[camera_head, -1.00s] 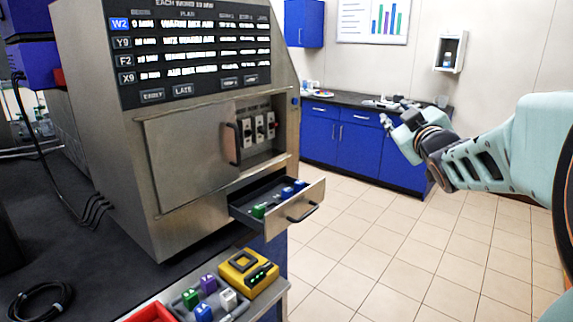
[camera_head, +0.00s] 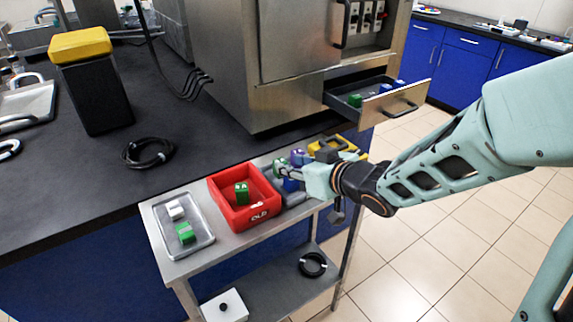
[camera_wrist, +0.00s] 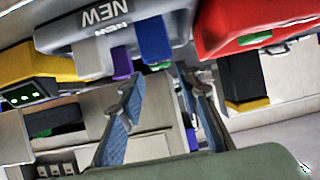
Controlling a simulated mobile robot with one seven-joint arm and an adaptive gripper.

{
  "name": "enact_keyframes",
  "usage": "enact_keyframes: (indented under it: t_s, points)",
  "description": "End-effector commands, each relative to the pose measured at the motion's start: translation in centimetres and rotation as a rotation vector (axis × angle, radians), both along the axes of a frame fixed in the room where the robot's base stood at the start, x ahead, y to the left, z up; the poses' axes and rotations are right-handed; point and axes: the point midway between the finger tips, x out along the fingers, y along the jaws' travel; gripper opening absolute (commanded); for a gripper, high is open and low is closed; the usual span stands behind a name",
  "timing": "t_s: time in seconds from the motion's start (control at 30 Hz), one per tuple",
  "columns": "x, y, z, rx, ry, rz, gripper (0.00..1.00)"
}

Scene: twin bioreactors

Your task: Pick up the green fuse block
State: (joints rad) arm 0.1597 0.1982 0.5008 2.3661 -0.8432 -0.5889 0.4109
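Several green blocks are in view. One green block (camera_head: 279,166) sits in the grey holder on the cart, beside a purple block (camera_head: 297,157) and a blue block (camera_head: 290,184). Others are in the red bin (camera_head: 243,193), in the metal tray (camera_head: 186,232) and in the open drawer (camera_head: 355,100). My gripper (camera_head: 284,173) is at the grey holder and partly covers it. In the wrist view my gripper (camera_wrist: 160,80) has its fingers apart with nothing between them. The holder (camera_wrist: 150,25), marked NEW, shows there with its purple block (camera_wrist: 121,64) and blue block (camera_wrist: 155,40).
The red bin (camera_head: 222,187) stands left of the holder, and the metal tray (camera_head: 160,238) left of that. A yellow device (camera_head: 340,147) is to the right. The open drawer (camera_head: 415,95) juts out above the cart. A black cable coil (camera_head: 148,152) lies on the bench.

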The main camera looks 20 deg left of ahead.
Motion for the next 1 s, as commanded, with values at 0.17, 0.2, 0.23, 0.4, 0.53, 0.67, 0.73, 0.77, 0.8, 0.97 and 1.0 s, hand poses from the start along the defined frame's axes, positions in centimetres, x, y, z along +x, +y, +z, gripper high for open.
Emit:
enact_keyframes:
  t_s: [0.17,0.2,0.23,0.4,0.53,0.67,0.73,0.77,0.8,0.97,1.0]
  points:
    - [0.8,1.0,-0.8,0.0,-0.001,0.0,0.31]
    - [1.0,1.2,-1.0,0.0,-0.001,0.0,0.31]
    - [1.2,1.4,-1.2,0.001,-0.001,0.0,0.31]
    - [2.5,3.2,-2.8,0.001,-0.001,0.0,0.31]
    - [3.4,4.1,-3.1,0.0,-0.002,0.0,0.31]
    - [3.6,4.4,-3.2,-0.001,-0.001,-0.001,0.31]
    - [3.6,4.3,-3.1,-0.001,-0.002,-0.002,0.31]
    - [3.6,4.3,-3.1,-0.001,-0.002,-0.002,0.31]
    - [3.6,4.3,-3.1,-0.002,-0.002,-0.002,0.31]
    - [3.6,4.3,-3.1,-0.002,-0.002,-0.002,0.14]
    - [3.6,4.3,-3.1,-0.002,-0.002,-0.002,0.1]
